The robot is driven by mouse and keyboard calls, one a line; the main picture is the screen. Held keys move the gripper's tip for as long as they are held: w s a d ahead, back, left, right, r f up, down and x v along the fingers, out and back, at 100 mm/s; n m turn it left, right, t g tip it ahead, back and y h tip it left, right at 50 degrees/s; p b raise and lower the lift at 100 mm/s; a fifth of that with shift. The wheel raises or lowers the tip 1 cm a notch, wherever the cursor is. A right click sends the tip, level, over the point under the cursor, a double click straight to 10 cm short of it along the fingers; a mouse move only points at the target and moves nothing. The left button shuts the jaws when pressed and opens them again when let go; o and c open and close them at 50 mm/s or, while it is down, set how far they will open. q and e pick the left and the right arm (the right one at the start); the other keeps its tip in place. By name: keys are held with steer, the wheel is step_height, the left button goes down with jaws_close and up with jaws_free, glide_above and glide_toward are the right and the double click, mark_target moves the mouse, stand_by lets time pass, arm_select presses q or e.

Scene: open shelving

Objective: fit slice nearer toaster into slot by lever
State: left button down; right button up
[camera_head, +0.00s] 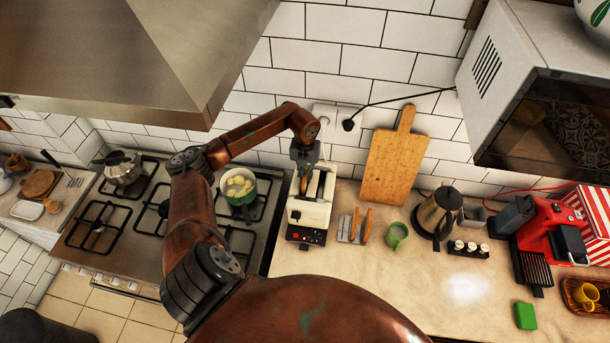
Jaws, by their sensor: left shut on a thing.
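A white toaster (308,216) with a dark control panel at its front stands on the counter, right of the stove. My left gripper (304,172) points down over the toaster's left slot and is shut on a brown bread slice (304,184). Only part of that slice shows between the fingers. It is at the slot opening, but I cannot tell how deep it sits. Another slice (366,226) stands in a small metal rack (344,228) right of the toaster. The toaster's lever is too small to make out. My right gripper is not in view.
A wooden cutting board (394,165) leans on the wall behind. A green mug (396,236) and a kettle (436,214) stand further right. A pot (238,190) sits on the stove (130,225) close to the left.

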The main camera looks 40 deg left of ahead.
arm_select(q)
steer(key=shift+f, duration=0.1)
steer(key=c, duration=2.1)
jaws_free()
steer(key=shift+o, duration=0.3)
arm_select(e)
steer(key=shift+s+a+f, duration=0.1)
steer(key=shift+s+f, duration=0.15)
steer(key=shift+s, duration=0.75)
arm_select(q)
steer(key=shift+s, duration=0.1)
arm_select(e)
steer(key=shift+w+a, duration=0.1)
arm_select(q)
steer(key=shift+r, duration=0.35)
step_height(320, 180, up, 10)
steer(key=b, duration=0.3)
steer(key=shift+r, duration=0.15)
steer(key=shift+r+b, duration=0.35)
steer(key=shift+r, duration=0.35)
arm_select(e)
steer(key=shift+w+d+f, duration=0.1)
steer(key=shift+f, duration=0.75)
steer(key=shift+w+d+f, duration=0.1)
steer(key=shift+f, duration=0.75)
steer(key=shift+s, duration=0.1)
